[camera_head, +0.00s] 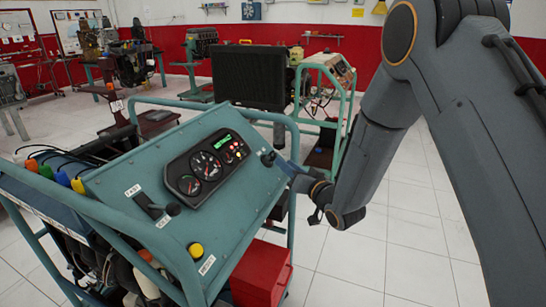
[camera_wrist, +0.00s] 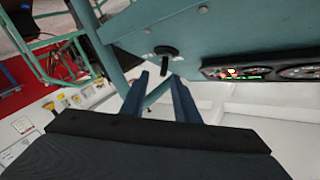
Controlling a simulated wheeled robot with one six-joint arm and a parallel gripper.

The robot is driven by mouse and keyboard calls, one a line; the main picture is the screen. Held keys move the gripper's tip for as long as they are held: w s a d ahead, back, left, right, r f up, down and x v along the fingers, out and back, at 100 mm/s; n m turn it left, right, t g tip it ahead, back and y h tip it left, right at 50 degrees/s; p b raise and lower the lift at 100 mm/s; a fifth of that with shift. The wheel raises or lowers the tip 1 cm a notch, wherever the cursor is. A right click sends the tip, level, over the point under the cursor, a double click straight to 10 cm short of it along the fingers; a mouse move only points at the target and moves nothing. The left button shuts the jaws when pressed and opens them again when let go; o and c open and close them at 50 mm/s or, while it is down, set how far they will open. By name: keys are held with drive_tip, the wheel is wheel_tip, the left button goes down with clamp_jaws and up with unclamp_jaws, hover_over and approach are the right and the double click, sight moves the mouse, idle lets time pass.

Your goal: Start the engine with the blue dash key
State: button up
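The dash panel (camera_head: 130,190) is a teal sloping top on an engine trainer, with a black gauge cluster (camera_head: 207,165) and a lit green display. A small dark key (camera_head: 267,158) stands at the panel's upper right corner. The key also shows in the wrist view (camera_wrist: 166,51), where it looks black; I cannot make out blue on it. My gripper (camera_head: 284,167) is just right of the key in the head view. In the wrist view its two blue fingers (camera_wrist: 159,78) are apart and empty, with the key just beyond their tips, not between them.
A black lever (camera_head: 155,206) and a yellow button (camera_head: 196,250) are on the panel. A teal tube frame (camera_head: 240,118) borders it. A red box (camera_head: 262,275) is below right. Another trainer (camera_head: 330,75) stands behind. White tiled floor is clear at right.

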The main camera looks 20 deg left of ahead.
sight(273, 155)
drive_tip(key=x, duration=0.2)
drive_tip(key=p+x, duration=0.1)
drive_tip(key=x, duration=0.5)
drive_tip(key=shift+s+a+r, duration=0.15)
drive_tip(key=shift+s+a, duration=0.1)
drive_tip(key=shift+a, duration=0.05)
drive_tip(key=shift+c, duration=0.4)
clamp_jaws()
